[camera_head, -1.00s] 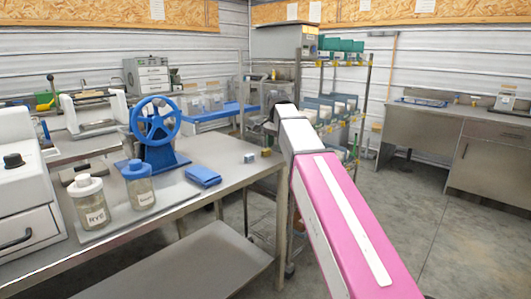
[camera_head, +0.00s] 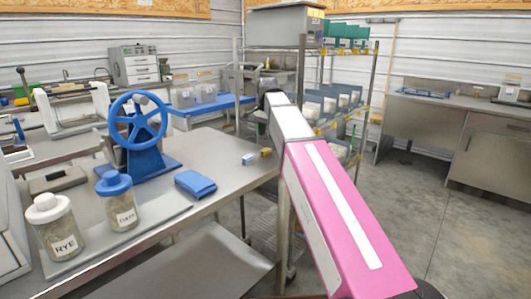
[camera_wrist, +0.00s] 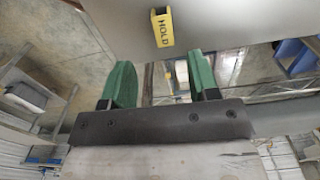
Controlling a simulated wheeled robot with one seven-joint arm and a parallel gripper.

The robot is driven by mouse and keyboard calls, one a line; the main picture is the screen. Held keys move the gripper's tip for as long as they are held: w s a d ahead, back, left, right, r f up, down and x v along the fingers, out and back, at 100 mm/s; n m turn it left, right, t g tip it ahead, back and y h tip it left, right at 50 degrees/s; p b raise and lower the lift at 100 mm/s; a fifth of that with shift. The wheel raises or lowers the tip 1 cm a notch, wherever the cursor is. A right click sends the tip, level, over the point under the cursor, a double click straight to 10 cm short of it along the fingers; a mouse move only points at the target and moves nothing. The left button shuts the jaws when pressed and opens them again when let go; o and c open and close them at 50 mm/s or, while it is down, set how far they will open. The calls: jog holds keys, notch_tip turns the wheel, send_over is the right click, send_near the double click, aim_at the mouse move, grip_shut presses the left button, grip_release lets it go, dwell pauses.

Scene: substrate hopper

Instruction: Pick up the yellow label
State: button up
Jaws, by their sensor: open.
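A small yellow label (camera_wrist: 162,28) reading "HOLD" shows in the wrist view at the top middle, on a grey metal surface near its edge. A small yellow piece (camera_head: 266,152) stands on the steel table near its right corner in the head view; it looks like the same label, but its print is too small to read there. My gripper (camera_wrist: 160,78) shows two green fingers, spread apart with nothing between them. The label lies beyond the fingertips, roughly in line with the gap, and is apart from them. In the head view my pink arm hides the gripper.
A pale blue block (camera_head: 248,159) sits just left of the yellow piece on the steel table (camera_head: 222,172). A wire rack (camera_head: 372,85) with bins stands behind my arm.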

aim_at(266, 149)
jog(key=shift+w+a+f, duration=0.1)
jog(key=shift+f, duration=1.95)
jog(key=shift+w+a+f, duration=0.1)
jog(key=shift+f, duration=1.95)
jog(key=c, duration=1)
